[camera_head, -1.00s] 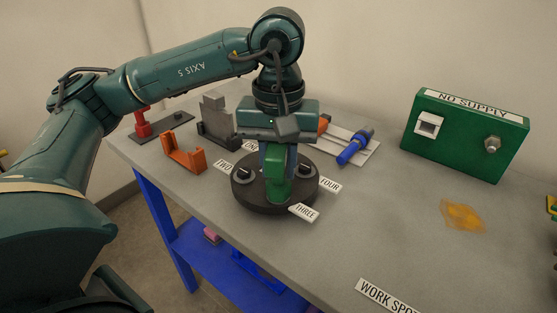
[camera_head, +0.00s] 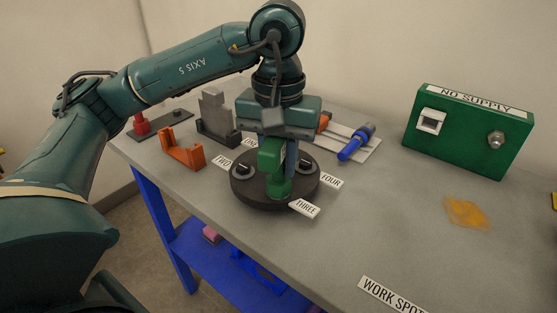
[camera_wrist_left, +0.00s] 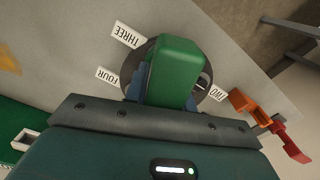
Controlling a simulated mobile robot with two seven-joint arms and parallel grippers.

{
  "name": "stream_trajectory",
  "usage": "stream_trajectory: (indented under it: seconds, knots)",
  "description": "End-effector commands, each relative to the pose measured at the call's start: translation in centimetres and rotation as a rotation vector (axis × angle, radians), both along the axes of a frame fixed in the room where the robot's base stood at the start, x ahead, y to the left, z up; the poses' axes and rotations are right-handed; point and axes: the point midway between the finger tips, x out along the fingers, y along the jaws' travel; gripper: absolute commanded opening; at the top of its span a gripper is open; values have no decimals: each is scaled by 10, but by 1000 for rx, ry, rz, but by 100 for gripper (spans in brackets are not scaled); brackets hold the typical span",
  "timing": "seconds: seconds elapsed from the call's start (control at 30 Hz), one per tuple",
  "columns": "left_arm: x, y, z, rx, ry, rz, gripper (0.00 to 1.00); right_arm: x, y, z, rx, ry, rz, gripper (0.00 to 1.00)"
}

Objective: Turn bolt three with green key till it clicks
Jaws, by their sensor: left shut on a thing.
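The green key (camera_head: 270,160) stands upright on the dark round flange (camera_head: 248,198), at the bolt position beside the THREE label (camera_head: 304,207). Its foot hides that bolt. My left gripper (camera_head: 278,152) points down from above and is shut on the key's upper part, with a blue finger showing beside it. In the left wrist view, the key's green top (camera_wrist_left: 175,72) lies between the blue fingers and covers much of the flange. Bolts by the TWO label (camera_head: 222,161) and the FOUR label (camera_head: 331,181) show uncovered. My right gripper is not in view.
An orange bracket (camera_head: 182,152), a grey holder (camera_head: 216,120) and a red stand (camera_head: 140,125) are behind left. A blue tool (camera_head: 355,145) lies on a pale plate behind right. A green NO SUPPLY box (camera_head: 470,135) stands at right. The front right table is mostly clear.

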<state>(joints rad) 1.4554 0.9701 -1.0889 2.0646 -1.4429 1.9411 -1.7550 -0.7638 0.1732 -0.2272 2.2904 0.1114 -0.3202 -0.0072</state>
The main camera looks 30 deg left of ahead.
Motion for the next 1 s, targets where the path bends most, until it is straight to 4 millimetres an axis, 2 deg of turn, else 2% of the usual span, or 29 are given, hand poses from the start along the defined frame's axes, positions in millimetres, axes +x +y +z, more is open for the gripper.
stream_trajectory:
  seconds: [0.8,1.0]
  knots:
    - [0,0,-1,-2,-2,-165,0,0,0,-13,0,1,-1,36]
    - [0,0,0,-1,-1,-74,0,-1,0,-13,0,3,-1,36]
